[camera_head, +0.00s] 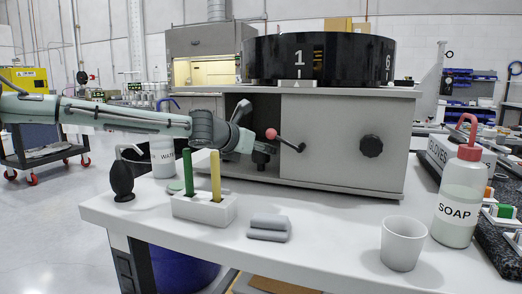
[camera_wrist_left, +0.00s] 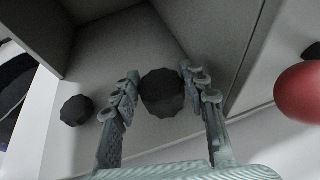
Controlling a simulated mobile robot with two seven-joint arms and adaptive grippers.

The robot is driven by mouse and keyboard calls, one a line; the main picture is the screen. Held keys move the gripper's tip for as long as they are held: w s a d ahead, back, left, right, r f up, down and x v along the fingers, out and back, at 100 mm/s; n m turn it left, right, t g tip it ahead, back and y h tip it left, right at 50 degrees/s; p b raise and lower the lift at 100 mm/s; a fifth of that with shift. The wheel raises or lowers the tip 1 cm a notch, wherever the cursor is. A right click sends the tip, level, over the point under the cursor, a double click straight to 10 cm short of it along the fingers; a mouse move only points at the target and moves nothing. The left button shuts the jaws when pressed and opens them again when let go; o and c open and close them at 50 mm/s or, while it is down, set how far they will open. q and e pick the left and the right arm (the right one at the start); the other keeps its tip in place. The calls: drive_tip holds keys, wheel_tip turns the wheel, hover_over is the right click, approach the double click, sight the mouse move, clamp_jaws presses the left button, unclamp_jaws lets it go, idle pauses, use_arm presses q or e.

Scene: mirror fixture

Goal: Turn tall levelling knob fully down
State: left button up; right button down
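A black ribbed knob (camera_wrist_left: 162,92) stands between the two fingers of my left gripper (camera_wrist_left: 160,85) in the left wrist view. The fingers are apart, with narrow gaps seeming to show on both sides of the knob. A second black knob (camera_wrist_left: 76,110), looking smaller, is to the left, outside the fingers. I cannot tell the knobs' heights from above. In the head view my left gripper (camera_head: 262,148) reaches in at the open left bay of the grey cabinet (camera_head: 330,150), partly hiding the knobs. My right gripper is not in view.
A red ball-ended lever (camera_head: 271,133) is close beside the gripper, right of it. A black drum (camera_head: 320,58) sits on the cabinet. A white block with green and yellow sticks (camera_head: 205,209), a grey piece (camera_head: 268,228), a cup (camera_head: 402,243) and a soap bottle (camera_head: 458,200) stand in front.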

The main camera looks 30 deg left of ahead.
use_arm(q)
drive_tip(key=c, duration=0.6)
